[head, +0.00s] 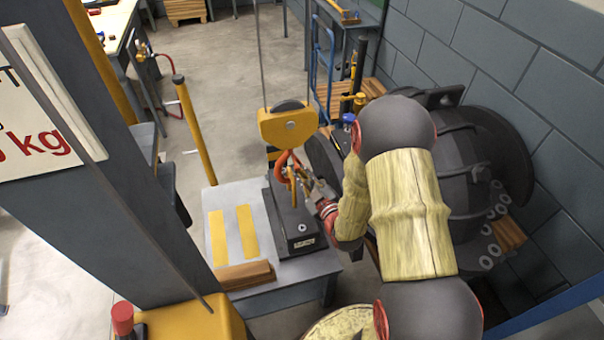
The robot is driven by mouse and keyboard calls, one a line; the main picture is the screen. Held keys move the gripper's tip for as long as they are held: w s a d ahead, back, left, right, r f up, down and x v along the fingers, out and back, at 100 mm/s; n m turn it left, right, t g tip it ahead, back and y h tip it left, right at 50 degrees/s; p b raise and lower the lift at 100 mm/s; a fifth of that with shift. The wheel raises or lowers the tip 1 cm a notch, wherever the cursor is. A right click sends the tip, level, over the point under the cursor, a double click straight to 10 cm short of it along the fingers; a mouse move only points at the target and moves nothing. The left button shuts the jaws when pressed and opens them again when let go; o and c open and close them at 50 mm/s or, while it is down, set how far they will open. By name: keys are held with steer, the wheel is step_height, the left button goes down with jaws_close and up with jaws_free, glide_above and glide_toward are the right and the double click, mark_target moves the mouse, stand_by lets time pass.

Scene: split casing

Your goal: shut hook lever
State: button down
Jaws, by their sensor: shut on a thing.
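A yellow hook block (288,126) with a dark sheave hangs on cables above a dark grey casing part (297,225). An orange-red hook (281,165) hangs under the block, just above the casing part. A small brass-coloured hook lever (292,176) shows at the hook's right side, partly hidden. My gripper (305,181) reaches in from the right, close against the hook, with its fingers shut on the lever. The fingertips are small here, and the exact grip is hard to make out. I cannot tell how far the lever is turned.
The casing part stands on a grey table (228,257) with two yellow strips and a wooden block (245,275). A large dark round casing (460,165) stands right, by the block wall. A grey column and a yellow post (195,130) stand left. Open floor lies behind.

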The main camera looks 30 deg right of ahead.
steer(key=c, duration=2.1)
jaws_free()
steer(key=shift+o, duration=0.7)
steer(key=shift+s, duration=0.1)
steer(key=s+r, duration=0.1)
steer(key=s, duration=1)
steer(key=shift+s+a, duration=0.15)
steer(key=shift+s, duration=0.25)
steer(key=shift+w+r, duration=0.1)
